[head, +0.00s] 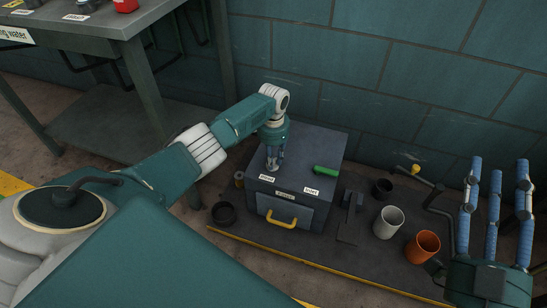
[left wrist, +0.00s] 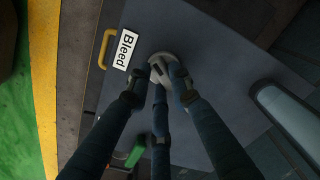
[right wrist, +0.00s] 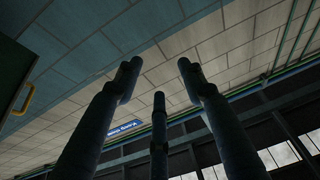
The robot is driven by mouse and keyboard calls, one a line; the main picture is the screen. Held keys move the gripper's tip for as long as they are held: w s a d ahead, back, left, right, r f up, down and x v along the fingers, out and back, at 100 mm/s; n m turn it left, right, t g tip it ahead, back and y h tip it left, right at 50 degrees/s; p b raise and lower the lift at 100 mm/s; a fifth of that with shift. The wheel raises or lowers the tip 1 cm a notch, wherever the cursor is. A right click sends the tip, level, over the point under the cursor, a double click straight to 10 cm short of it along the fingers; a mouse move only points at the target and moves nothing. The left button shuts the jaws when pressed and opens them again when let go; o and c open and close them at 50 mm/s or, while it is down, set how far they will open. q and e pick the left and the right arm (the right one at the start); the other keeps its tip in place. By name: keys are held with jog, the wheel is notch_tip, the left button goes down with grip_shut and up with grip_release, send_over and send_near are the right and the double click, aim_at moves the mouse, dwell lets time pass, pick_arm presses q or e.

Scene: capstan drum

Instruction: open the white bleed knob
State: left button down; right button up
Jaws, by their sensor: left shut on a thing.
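The white bleed knob (left wrist: 163,66) shows in the left wrist view, on the top face of a dark grey box (head: 318,146), beside a white label (left wrist: 126,49) reading "Bleed". My left gripper (head: 273,165) points down onto the box top in the head view. In the left wrist view its fingers (left wrist: 164,88) are closed around the knob, which they partly cover. In the head view the knob is hidden behind the fingers.
A green handle (head: 326,170) lies on the box top, and a yellow handle (head: 281,221) is on its front. A grey cup (head: 388,222), an orange cup (head: 423,246) and a dark lever stand right of the box. A table (head: 98,26) is at the upper left.

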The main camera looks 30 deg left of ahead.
pick_arm(q)
jog(key=m, duration=0.6)
jog(key=shift+s+m+p, duration=0.1)
jog(key=shift+m+p, duration=0.2)
jog(key=shift+a+m, duration=0.1)
jog(key=shift+m, duration=2.2)
pick_arm(e)
jog(key=shift+w+d+f+g+h, duration=0.1)
jog(key=shift+w+f+g+h, duration=0.2)
jog(key=shift+f, duration=0.4)
jog(key=shift+w+f+g+h, duration=0.1)
jog(key=shift+f+g, duration=0.35)
jog(key=shift+f, duration=0.3)
jog(key=shift+w+d+f+g+h, duration=0.1)
jog(key=shift+w+f+g, duration=0.2)
jog(key=shift+f, duration=0.4)
jog(key=shift+s+a, duration=0.1)
pick_arm(q)
jog(key=c, duration=1.5)
grip_release()
jog(key=shift+c, duration=0.2)
jog(key=shift+r, duration=0.1)
